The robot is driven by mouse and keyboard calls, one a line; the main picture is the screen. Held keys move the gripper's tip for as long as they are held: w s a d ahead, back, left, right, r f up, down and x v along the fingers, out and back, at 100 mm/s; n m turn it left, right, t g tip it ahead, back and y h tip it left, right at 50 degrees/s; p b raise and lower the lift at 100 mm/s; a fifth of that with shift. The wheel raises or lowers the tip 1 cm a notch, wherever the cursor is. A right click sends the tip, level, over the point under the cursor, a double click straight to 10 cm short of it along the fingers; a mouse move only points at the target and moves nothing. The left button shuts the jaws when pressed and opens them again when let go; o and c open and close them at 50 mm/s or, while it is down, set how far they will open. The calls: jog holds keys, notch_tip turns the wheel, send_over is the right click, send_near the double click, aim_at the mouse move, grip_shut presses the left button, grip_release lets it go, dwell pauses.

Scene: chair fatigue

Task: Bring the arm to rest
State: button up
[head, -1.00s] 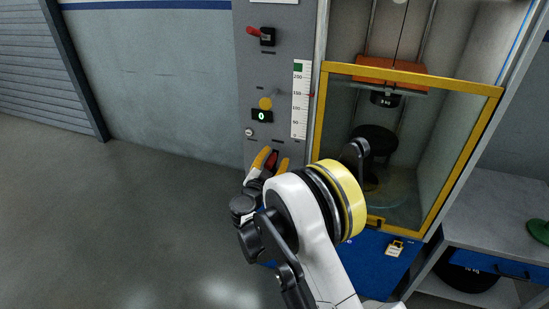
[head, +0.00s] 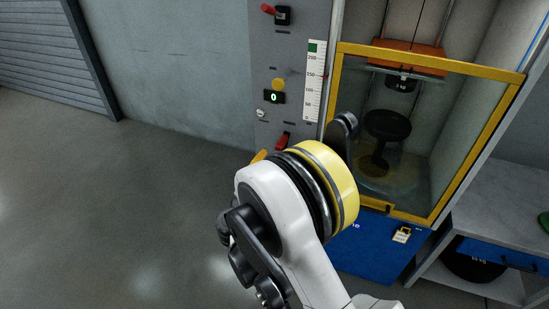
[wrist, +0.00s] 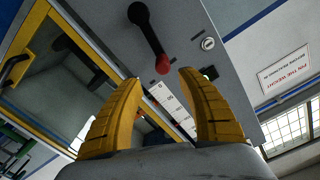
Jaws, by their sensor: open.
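My gripper (wrist: 158,110) shows in the wrist view as two yellow fingers spread apart, with nothing between them. In the head view only a bit of one yellow finger (head: 259,156) shows; my white and yellow arm hides the rest. The gripper is in front of the grey control panel (head: 301,100) of the test machine. A lever with a red end (head: 282,140) on the panel is just above the finger in the head view. In the wrist view a black lever with a red tip (wrist: 162,63) stands beyond the fingers, apart from them.
A yellow-framed guard (head: 430,65) closes the cabinet, with a black stool (head: 386,127) inside. A grey bench (head: 505,200) with a green object (head: 544,220) stands to the right. The floor (head: 90,210) at left is clear.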

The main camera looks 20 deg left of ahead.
dwell(0.3)
jog(key=w+d+r+n+g+h, duration=0.15)
jog(key=d+r, duration=0.25)
jog(key=d, duration=0.4)
jog(key=w+d+r+m+g+h, duration=0.1)
jog(key=w+d+r+g, duration=0.2)
jog(key=d, duration=0.5)
jog(key=s+d+r+n+g, duration=0.1)
jog(key=s+d+r, duration=0.15)
jog(key=d, duration=0.35)
jog(key=s+d+r+n+g, duration=0.1)
jog(key=s+d+r+g, duration=0.1)
jog(key=s+d, duration=0.35)
jog(key=s+d+n+g+y, duration=0.1)
jog(key=s+d+n+y, duration=0.1)
jog(key=s+d, duration=0.4)
jog(key=s+d+n+g+y, duration=0.1)
jog(key=s+d, duration=0.5)
jog(key=s, duration=0.9)
jog(key=shift+s+f+n+g+y, duration=0.25)
jog(key=shift+f+n+g+y, duration=0.15)
jog(key=shift+g+y, duration=0.2)
